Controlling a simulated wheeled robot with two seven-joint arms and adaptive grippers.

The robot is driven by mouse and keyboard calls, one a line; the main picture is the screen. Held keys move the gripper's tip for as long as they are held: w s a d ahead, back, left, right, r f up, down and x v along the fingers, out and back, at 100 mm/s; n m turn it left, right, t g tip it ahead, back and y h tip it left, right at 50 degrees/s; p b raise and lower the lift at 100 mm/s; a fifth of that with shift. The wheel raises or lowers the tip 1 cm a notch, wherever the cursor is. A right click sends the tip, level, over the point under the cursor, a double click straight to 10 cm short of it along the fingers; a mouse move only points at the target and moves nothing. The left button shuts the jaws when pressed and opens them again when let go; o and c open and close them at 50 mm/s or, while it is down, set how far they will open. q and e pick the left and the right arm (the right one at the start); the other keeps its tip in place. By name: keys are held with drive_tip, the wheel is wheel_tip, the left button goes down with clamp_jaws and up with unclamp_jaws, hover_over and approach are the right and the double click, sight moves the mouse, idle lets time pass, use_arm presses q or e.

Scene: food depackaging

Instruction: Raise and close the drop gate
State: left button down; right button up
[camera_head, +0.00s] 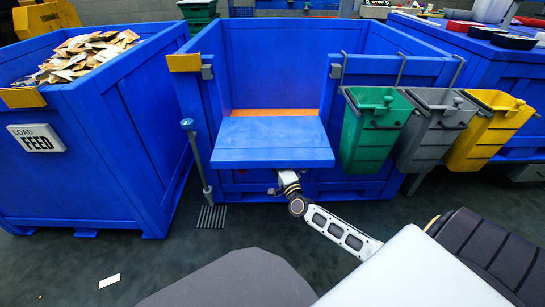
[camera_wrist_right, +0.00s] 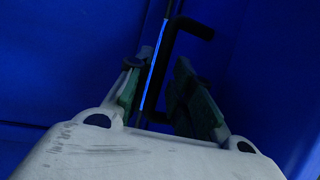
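The blue drop gate (camera_head: 272,143) of the middle crate (camera_head: 390,45) is folded down and sticks out toward me, roughly level, leaving the crate's front opening clear. My right arm reaches under the gate in the head view, and the gate mostly hides my right gripper there. In the right wrist view, my right gripper (camera_wrist_right: 159,64) has its two fingers apart. A black bar handle (camera_wrist_right: 192,27) stands between and just beyond the fingers against dark blue surfaces. I cannot tell whether either finger touches it. My left gripper is in neither view.
A blue feed crate (camera_head: 90,190) full of packets stands at the left. Green (camera_head: 368,145), grey (camera_head: 430,140) and yellow (camera_head: 480,140) bins hang right of the gate. A thin post (camera_head: 198,160) stands left of it. The floor in front is mostly clear.

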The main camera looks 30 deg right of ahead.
drive_tip(key=shift+b+x, duration=0.4)
drive_tip(key=shift+x, duration=1.2)
clamp_jaws()
